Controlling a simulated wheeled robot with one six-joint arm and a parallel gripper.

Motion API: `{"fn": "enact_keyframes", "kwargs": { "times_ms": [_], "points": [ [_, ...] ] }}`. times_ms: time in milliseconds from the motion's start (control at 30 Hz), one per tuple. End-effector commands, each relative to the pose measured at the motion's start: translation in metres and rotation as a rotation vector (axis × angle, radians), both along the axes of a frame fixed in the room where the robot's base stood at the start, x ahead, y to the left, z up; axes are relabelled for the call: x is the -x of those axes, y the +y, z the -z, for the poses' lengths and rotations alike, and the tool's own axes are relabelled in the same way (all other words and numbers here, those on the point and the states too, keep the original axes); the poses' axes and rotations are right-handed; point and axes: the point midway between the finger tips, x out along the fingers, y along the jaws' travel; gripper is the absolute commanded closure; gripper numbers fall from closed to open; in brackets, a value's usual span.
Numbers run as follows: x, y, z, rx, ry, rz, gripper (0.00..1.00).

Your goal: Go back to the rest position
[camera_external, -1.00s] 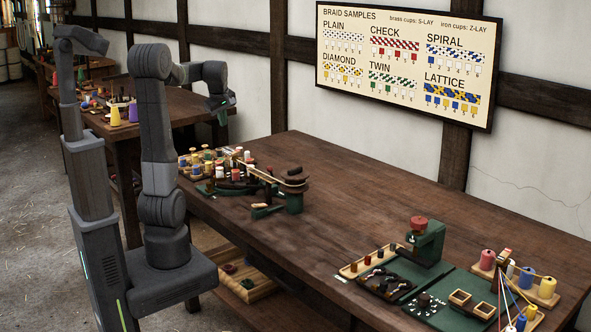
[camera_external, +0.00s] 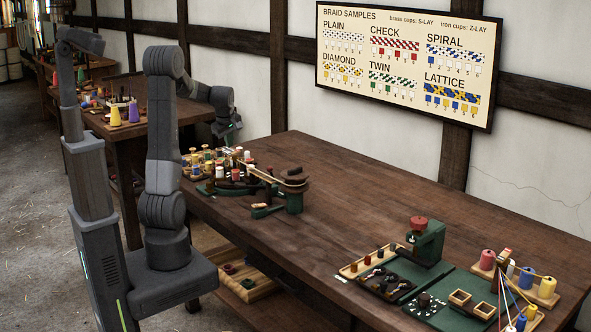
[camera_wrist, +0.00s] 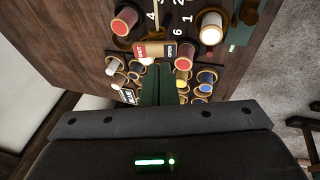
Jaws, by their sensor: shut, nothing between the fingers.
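My gripper (camera_external: 231,138) is at the end of my arm, above the far left end of the long wooden table (camera_external: 350,200). It is just behind a group of coloured spools (camera_external: 213,158) in the external view. In the wrist view my gripper (camera_wrist: 160,84) shows as dark green fingers, shut and empty, pointing at the spools. A red-topped spool (camera_wrist: 126,20), a white-topped spool (camera_wrist: 211,28) and a blue-topped spool (camera_wrist: 206,77) stand around the fingers. Whether the fingertips touch anything cannot be told.
A green braiding device (camera_external: 292,192) stands right of the spools. A green press (camera_external: 428,240) and more spools (camera_external: 488,260) stand at the table's near right. The table's middle is clear. Another table (camera_external: 165,103) stands behind. A sample board (camera_external: 408,62) hangs on the wall.

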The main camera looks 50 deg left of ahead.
Motion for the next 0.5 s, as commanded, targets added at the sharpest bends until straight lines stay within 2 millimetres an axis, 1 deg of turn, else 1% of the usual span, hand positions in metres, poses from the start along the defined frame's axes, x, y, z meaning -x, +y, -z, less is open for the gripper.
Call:
{"fn": "enact_keyframes", "kwargs": {
  "times_ms": [33, 133, 300, 500],
  "points": [
    [-0.003, 0.000, 0.011, 0.000, 0.001, 0.003, 1.00],
    [-0.007, 0.000, 0.018, 0.000, 0.001, 0.003, 1.00],
    [-0.011, 0.000, 0.023, 0.000, 0.001, 0.002, 1.00],
    [-0.011, 0.000, 0.023, 0.000, 0.001, 0.002, 1.00]
  ]
}}
